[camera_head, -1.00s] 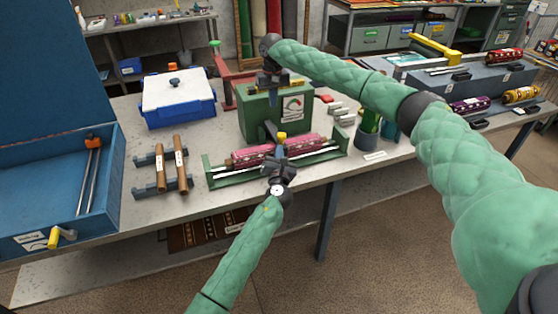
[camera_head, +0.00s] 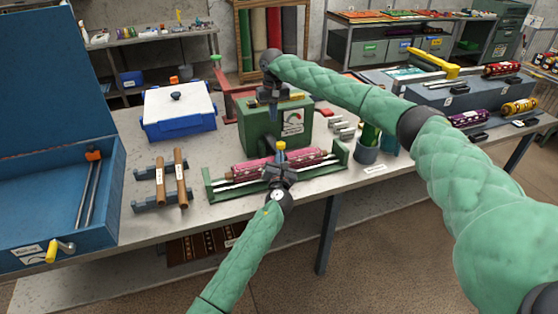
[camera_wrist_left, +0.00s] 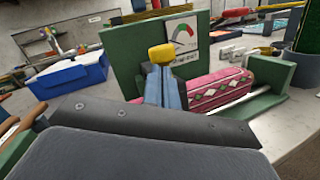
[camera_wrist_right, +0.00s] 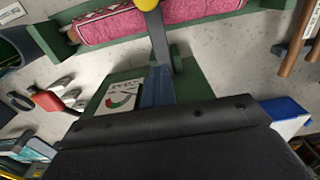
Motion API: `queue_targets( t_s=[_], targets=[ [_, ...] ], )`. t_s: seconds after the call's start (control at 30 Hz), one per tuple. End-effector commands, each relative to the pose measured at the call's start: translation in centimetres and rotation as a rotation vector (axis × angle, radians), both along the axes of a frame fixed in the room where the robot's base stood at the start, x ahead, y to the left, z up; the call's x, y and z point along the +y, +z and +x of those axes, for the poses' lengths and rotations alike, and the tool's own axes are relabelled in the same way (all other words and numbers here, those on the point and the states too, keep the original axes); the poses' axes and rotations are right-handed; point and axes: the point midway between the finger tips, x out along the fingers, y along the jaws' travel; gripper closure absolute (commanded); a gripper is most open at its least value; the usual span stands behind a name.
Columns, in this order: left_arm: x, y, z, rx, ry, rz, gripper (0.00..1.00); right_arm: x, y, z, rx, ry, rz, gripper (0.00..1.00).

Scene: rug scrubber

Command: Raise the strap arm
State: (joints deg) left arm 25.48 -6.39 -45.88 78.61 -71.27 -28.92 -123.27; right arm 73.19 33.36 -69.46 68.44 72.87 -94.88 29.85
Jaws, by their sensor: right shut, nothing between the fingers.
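The strap arm is a narrow grey bar (camera_wrist_right: 160,42) with a yellow knob (camera_head: 280,146), in front of the green machine (camera_head: 262,128) with the gauge. The knob also shows in the left wrist view (camera_wrist_left: 161,54) and, cut off, in the right wrist view (camera_wrist_right: 148,4). My left gripper (camera_head: 280,160) is at the knob, its blue fingers (camera_wrist_left: 163,88) just below it in the picture; whether they grip the arm is unclear. My right gripper (camera_head: 273,115) points down over the machine, shut and empty; its fingers (camera_wrist_right: 158,85) overlap the machine in view.
A pink patterned roll (camera_head: 305,159) lies in a green cradle (camera_head: 208,185) below the machine. A white-lidded blue box (camera_head: 180,108) and two brown rods (camera_head: 170,180) are to the left. Cups (camera_head: 368,148) stand to the right, near my right arm.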

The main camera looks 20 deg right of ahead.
Motion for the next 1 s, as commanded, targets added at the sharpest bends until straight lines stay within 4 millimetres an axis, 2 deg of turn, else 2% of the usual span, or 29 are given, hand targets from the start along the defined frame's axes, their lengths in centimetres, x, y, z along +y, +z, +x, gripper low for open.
queue_targets(
  t_s=[0.07,0.3,0.33,0.67,0.87,1.0],
  targets=[
    [0.0,0.1,0.0,-0.001,0.0,0.0,1.0,0.0,0.0,0.0,0.0,0.0,0.0,0.98],
    [0.0,0.1,0.0,-0.001,0.0,0.0,1.0,0.0,0.0,0.0,0.0,0.0,0.0,0.51],
    [0.0,0.1,0.0,-0.001,0.0,0.0,1.0,0.0,0.0,0.0,0.0,0.0,0.0,0.49],
    [0.0,0.1,0.0,-0.001,0.0,0.0,1.0,0.0,0.3,0.0,0.0,0.0,0.0,0.49],
    [0.0,0.1,0.0,-0.001,0.0,0.0,1.0,0.0,2.7,0.1,-0.002,0.0,0.001,0.49],
    [0.0,0.1,0.0,-0.001,0.0,0.0,1.0,0.0,5.4,0.1,-0.002,0.0,0.0,0.49]
  ],
)
